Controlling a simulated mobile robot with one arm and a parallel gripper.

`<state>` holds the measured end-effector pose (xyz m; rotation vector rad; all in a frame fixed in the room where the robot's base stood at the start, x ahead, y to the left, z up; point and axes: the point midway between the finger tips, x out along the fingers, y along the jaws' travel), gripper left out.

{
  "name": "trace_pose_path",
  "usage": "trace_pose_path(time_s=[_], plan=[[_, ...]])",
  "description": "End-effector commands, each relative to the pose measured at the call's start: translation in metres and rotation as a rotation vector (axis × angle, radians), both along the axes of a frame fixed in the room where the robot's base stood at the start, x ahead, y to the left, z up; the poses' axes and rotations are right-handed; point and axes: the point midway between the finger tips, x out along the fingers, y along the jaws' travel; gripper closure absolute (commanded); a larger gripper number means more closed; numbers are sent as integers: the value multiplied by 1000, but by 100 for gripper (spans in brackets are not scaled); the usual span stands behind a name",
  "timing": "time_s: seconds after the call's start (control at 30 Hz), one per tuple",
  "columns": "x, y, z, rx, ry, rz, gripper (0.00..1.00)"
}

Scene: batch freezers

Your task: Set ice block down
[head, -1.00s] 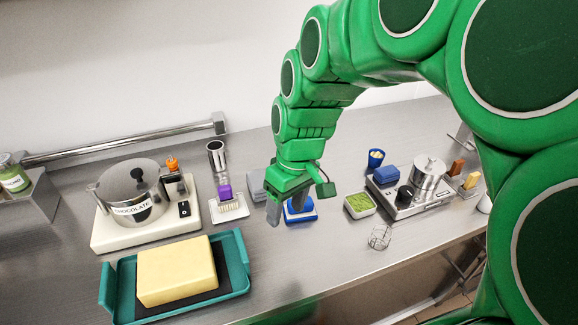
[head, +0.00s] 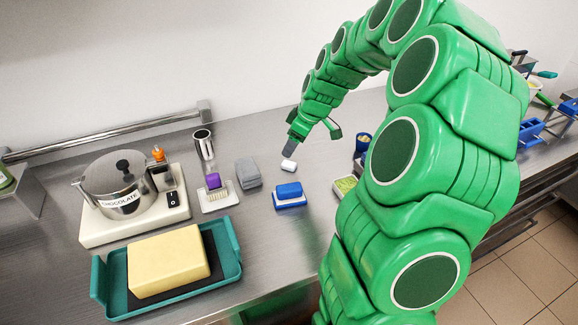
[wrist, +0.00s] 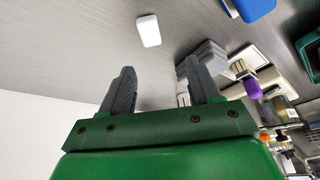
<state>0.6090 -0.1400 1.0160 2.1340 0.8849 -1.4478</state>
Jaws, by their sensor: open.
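The small white block (head: 288,165), which looks like the ice block, lies on the steel counter (head: 255,235) near the back, right of the grey block. My gripper (head: 292,148) is just above and behind it, pointing down. In the wrist view the white block (wrist: 148,29) lies on the counter beyond the fingertips, with a gap. My gripper's two grey fingers (wrist: 165,75) are spread apart there with nothing between them.
A grey block (head: 247,173) and a blue block on a blue-and-white base (head: 289,191) stand nearby. A purple-handled brush (head: 213,183), metal cup (head: 203,145), chocolate pot (head: 122,185) and teal tray (head: 232,285) are left. A blue cup (head: 363,141) is right.

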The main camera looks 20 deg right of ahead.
Motion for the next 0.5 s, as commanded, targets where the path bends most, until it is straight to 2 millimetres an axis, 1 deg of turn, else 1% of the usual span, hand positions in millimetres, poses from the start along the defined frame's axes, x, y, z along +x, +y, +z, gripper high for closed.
trace_pose_path(time_s=[0.03,0.17,0.5], plan=[[4,-6,-4,-1,-6,1,38],[8,-12,-9,-5,-15,7,38],[14,-5,-33,-5,-15,10,38]])
